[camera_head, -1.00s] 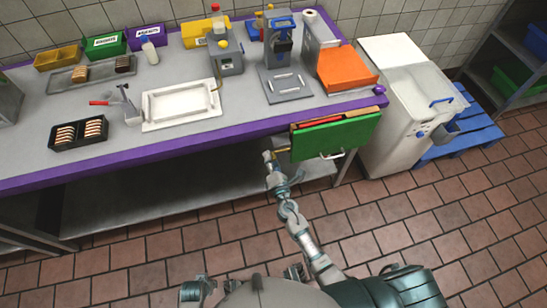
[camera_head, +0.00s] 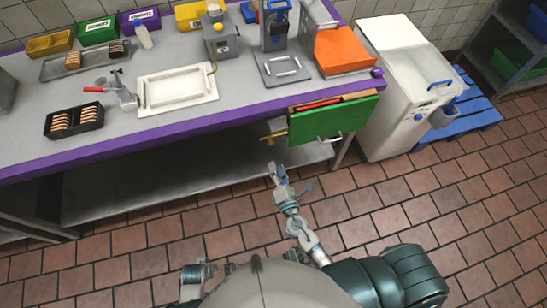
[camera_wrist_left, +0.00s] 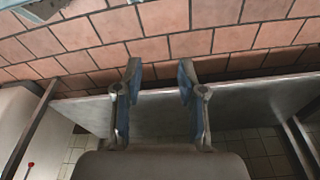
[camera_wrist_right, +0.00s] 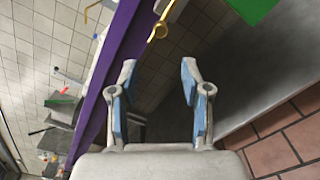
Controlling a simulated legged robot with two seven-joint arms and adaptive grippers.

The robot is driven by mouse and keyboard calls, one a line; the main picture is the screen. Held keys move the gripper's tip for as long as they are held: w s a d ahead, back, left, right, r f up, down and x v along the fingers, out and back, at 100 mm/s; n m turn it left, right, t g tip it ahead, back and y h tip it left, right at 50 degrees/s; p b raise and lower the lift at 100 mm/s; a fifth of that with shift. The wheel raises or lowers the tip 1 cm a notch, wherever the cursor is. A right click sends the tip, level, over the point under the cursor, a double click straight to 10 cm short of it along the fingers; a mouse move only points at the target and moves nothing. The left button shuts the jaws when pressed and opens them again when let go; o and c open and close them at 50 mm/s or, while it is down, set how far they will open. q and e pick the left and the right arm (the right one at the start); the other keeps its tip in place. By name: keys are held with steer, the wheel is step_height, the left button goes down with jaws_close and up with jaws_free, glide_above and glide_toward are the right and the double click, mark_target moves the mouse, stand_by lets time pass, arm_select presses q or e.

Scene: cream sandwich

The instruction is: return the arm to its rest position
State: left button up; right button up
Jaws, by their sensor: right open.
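My right gripper (camera_head: 277,173) is in front of the table, below the green drawer front, over the brick floor. In the right wrist view my right gripper (camera_wrist_right: 158,85) is open, with nothing between its blue-padded fingers. In the left wrist view my left gripper (camera_wrist_left: 160,80) is open and empty, with the lower shelf and brick floor beyond it. In the head view my left arm shows only as a small part at the bottom edge.
The green drawer (camera_head: 330,122) sticks out from the purple-edged table (camera_head: 200,128). A brass-coloured hook (camera_wrist_right: 160,27) is close beyond the right fingers. A white tray (camera_head: 177,91) and a black rack (camera_head: 74,120) are on the table. A white bin (camera_head: 390,125) stands right. The brick floor in front is clear.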

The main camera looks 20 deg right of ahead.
arm_select(q)
steer(key=shift+d, duration=0.2)
arm_select(e)
steer(key=shift+s+d, duration=0.25)
steer(key=shift+s, duration=0.1)
arm_select(q)
steer(key=shift+a, duration=0.1)
arm_select(e)
steer(key=shift+a, duration=0.1)
